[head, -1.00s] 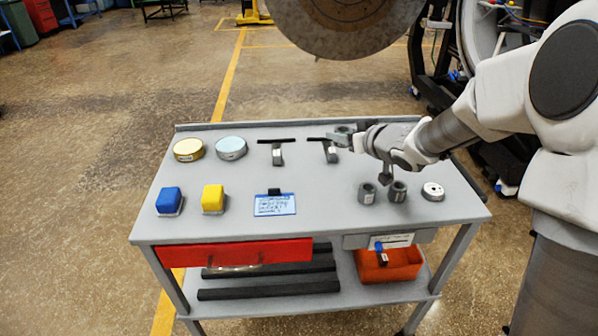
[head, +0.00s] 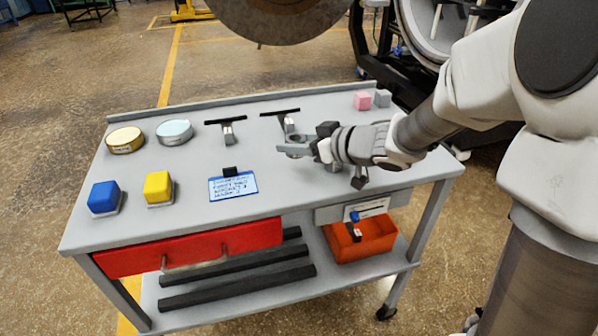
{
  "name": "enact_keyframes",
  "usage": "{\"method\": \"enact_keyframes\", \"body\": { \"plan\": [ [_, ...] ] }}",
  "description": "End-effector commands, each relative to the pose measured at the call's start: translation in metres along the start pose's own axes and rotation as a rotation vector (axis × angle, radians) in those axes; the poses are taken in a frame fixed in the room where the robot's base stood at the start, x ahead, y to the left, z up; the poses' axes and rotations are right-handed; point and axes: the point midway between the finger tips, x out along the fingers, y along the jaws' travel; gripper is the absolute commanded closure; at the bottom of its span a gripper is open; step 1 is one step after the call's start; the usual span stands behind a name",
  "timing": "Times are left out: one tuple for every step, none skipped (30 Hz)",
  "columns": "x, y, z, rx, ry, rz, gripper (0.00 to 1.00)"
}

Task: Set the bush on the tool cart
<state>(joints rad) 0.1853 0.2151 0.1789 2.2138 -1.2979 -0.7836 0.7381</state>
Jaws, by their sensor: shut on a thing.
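The grey tool cart (head: 280,190) stands in front of me in the head view. My gripper (head: 296,150) is over the cart top, right of the middle, reaching in from the right. It is shut on a small grey ring-like piece, which looks like the bush (head: 297,141). The fingers cover part of it, and I cannot tell whether it touches the cart top. My wrist hides the cart top behind it; a bit of a silver part (head: 336,166) shows below the gripper.
A T-handled tool (head: 288,123) stands just behind my gripper, another (head: 227,130) to its left. Gold (head: 125,140) and pale (head: 174,132) discs, blue (head: 104,196) and yellow (head: 158,187) blocks and a blue-edged card (head: 233,186) lie left. Pink (head: 362,100) and grey (head: 382,98) cubes are back right.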

Motion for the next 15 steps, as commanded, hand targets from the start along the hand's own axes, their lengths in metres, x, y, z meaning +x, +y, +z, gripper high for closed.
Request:
{"method": "enact_keyframes", "body": {
  "plan": [
    [-0.004, 0.000, 0.007, 0.000, 0.002, 0.002, 1.00],
    [-0.006, -0.001, 0.009, 0.000, 0.003, 0.003, 1.00],
    [-0.008, -0.001, 0.011, 0.000, 0.002, 0.003, 1.00],
    [-0.009, -0.002, 0.012, 0.000, 0.002, 0.002, 1.00],
    [-0.010, -0.002, 0.013, 0.000, 0.002, 0.001, 1.00],
    [-0.010, -0.002, 0.015, 0.000, 0.002, 0.001, 1.00],
    [-0.009, -0.002, 0.017, 0.000, 0.002, 0.000, 1.00],
    [-0.008, -0.002, 0.019, 0.000, 0.002, 0.000, 1.00],
    [-0.006, -0.002, 0.024, 0.000, 0.002, 0.000, 1.00],
    [-0.005, -0.002, 0.027, 0.000, 0.002, 0.000, 1.00],
    [-0.003, -0.002, 0.031, 0.000, 0.001, 0.000, 1.00],
    [0.000, -0.002, 0.037, 0.001, 0.001, -0.001, 1.00],
    [0.001, -0.002, 0.041, 0.001, 0.001, -0.001, 1.00],
    [0.003, -0.002, 0.045, 0.001, 0.001, -0.001, 1.00],
    [0.005, -0.002, 0.049, 0.000, 0.002, 0.000, 1.00]
  ]
}}
